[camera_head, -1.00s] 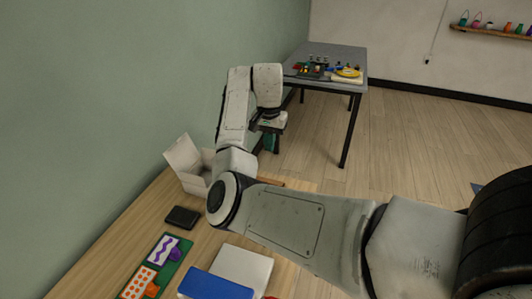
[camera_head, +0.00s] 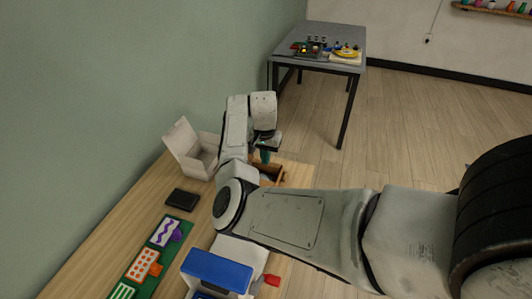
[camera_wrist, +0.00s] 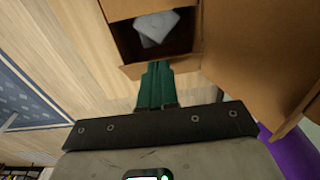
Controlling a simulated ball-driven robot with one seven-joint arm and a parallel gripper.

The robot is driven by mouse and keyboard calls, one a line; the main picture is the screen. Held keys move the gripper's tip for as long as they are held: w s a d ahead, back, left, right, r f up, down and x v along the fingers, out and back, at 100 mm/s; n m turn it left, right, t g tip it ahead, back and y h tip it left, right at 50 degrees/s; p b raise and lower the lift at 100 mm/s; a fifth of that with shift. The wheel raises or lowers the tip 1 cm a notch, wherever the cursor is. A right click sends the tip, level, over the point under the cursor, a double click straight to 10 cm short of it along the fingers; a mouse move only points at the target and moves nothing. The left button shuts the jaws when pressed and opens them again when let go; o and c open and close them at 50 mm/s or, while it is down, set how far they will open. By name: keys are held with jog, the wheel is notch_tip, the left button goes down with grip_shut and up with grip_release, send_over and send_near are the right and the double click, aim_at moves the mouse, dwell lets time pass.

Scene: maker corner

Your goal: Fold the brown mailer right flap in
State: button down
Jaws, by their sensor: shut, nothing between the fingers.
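The brown mailer (camera_head: 276,178) is an open cardboard box near the far end of the wooden table, partly hidden behind my arm. In the wrist view its dark opening holds a grey-white item (camera_wrist: 157,28). A large brown flap (camera_wrist: 255,50) spreads out on the right of the opening in that view, and a narrow cardboard edge runs below the opening. My gripper (camera_head: 265,157) is at the mailer in the head view. In the wrist view its teal fingers (camera_wrist: 158,66) are together and empty, with the tips at that edge. I cannot tell whether they touch it.
An open white box (camera_head: 195,153) stands left of my arm, with a black wallet-like item (camera_head: 182,199) nearer. A green board with coloured shapes (camera_head: 144,264) and a blue-lidded box (camera_head: 217,271) lie in front. A separate grey table (camera_head: 320,40) stands beyond open floor.

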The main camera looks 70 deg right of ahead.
jog(key=shift+a+f+h, duration=0.2)
jog(key=shift+a+h, duration=0.1)
jog(key=shift+h, duration=0.2)
jog(key=shift+a+f+h, duration=0.2)
jog(key=shift+a+h, duration=0.05)
jog(key=shift+h, duration=0.25)
jog(key=h, duration=0.1)
jog(key=a+f+h+b, duration=0.1)
jog(key=h, duration=0.1)
jog(key=shift+s+a+f+t, duration=0.1)
jog(key=shift+f+t, duration=0.15)
jog(key=shift+t, duration=0.05)
jog(key=shift+f, duration=0.1)
jog(key=shift+a+f, duration=0.1)
jog(key=shift+a, duration=0.05)
dwell(0.3)
jog(key=shift+r+p, duration=0.85)
jog(key=shift+r, duration=0.25)
notch_tip(320, 180, up, 4)
jog(key=p, duration=0.3)
jog(key=shift+f, duration=0.25)
jog(key=b+v, duration=0.1)
jog(key=v, duration=0.8)
jog(key=shift+a+r+b, duration=0.15)
jog(key=shift+a+b, duration=0.15)
jog(key=shift+a, duration=0.15)
